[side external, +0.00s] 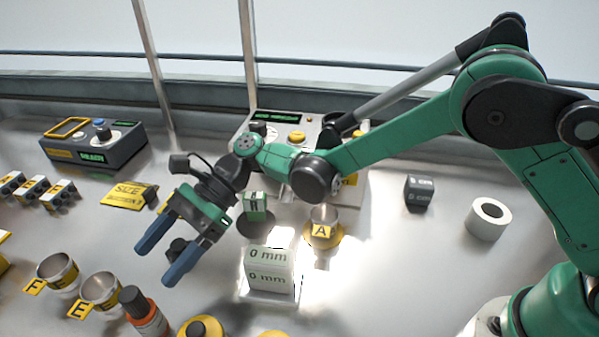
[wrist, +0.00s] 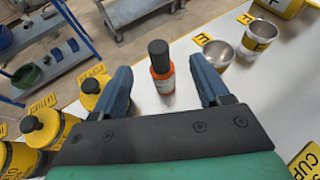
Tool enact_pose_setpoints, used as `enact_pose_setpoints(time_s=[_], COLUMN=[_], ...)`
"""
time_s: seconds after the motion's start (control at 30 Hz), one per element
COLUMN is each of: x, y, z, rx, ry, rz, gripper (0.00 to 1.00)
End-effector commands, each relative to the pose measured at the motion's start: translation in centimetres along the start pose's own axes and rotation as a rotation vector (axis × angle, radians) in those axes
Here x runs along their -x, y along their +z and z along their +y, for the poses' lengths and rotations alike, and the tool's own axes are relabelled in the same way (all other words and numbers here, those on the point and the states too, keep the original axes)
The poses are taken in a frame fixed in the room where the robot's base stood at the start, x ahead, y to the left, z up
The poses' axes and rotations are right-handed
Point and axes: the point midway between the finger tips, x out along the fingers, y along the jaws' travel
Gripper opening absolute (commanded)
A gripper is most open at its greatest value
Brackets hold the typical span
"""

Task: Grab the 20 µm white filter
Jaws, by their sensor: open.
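A white hollow cylinder (side external: 488,220) with a dark hole stands at the right of the table in the side view. No label on it can be read, so I cannot tell whether it is the 20 µm white filter. My gripper (side external: 152,266) is open and empty above the left part of the table, far from that cylinder. In the wrist view, an orange bottle with a black cap (wrist: 163,86) appears between the open fingers (wrist: 160,68), apart from them. No thing marked 20 µm is legible in either view.
Metal cups F (side external: 57,270) and E (side external: 101,291) stand at front left. A white "0 mm" block (side external: 270,270), cup A (side external: 323,222) and a dark "5 cm" cube (side external: 419,194) stand in the middle. Yellow bottles (wrist: 40,130) are at left in the wrist view.

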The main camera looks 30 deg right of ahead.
Motion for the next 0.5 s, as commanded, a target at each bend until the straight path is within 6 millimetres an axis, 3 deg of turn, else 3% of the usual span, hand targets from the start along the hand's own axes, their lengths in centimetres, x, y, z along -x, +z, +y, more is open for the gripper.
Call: enact_pose_setpoints(time_s=[0.5], x=[-6.0], y=[0.0], z=[0.2], rx=[-0.038], ry=[0.021], rz=[-0.025], gripper=[0.69])
